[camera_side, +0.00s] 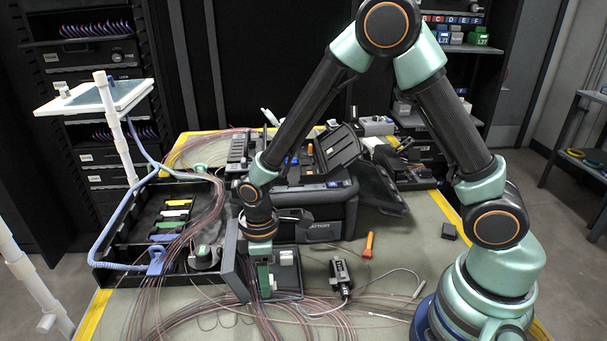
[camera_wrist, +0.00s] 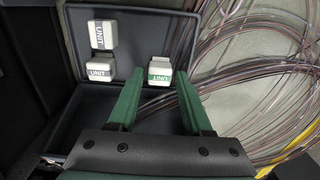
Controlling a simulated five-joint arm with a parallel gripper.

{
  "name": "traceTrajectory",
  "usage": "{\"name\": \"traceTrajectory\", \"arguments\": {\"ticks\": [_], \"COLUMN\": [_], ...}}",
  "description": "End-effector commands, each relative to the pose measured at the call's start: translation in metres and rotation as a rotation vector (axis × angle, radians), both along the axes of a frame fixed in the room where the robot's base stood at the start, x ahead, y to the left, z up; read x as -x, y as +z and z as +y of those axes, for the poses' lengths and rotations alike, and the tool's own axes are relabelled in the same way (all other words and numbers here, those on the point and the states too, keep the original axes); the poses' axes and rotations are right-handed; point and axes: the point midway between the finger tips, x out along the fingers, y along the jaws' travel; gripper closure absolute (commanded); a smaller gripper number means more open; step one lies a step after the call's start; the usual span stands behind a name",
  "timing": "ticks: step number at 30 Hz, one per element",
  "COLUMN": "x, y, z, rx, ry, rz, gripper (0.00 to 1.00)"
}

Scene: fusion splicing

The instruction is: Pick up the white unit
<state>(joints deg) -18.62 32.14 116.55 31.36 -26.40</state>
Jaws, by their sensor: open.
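In the wrist view, a white unit with a green label (camera_wrist: 160,71) sits in a dark grey tray (camera_wrist: 75,125), between the green fingertips of my gripper (camera_wrist: 161,73). My gripper is open, and I cannot tell whether either finger touches the unit. Two more white units with grey labels, an upper one (camera_wrist: 102,35) and a lower one (camera_wrist: 101,68), stand to the left, apart from the fingers. In the side view, my gripper (camera_side: 266,283) points down at the tray, and white units (camera_side: 287,257) show just right of it. The green-labelled unit is not clear there.
Loose fibre cables (camera_wrist: 255,65) lie right of the tray and also across the mat. A black splicer case (camera_side: 325,220) stands behind my gripper. A black organiser (camera_side: 125,225) is at left. An orange-handled tool (camera_side: 368,245) and a small black device (camera_side: 341,275) lie to the right.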

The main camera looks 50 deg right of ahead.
Motion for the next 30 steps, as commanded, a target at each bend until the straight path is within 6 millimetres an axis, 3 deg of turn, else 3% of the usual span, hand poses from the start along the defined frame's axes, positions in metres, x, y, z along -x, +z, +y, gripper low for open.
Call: {"name": "traceTrajectory", "arguments": {"ticks": [6,7,9,11,23,30], "x": [0.000,0.000,0.000,0.000,-0.001,-0.002], "y": [-0.001,-0.001,-0.001,-0.001,0.003,0.027], "z": [0.000,0.000,0.000,0.000,0.000,0.000], "rx": [-0.001,-0.001,-0.001,-0.001,-0.001,-0.002], "ry": [0.000,0.000,0.000,0.000,0.000,0.000], "rz": [-0.001,-0.001,-0.001,-0.001,-0.003,-0.006], "gripper": [0.50,0.54,0.81,1.00,1.00,1.00]}}
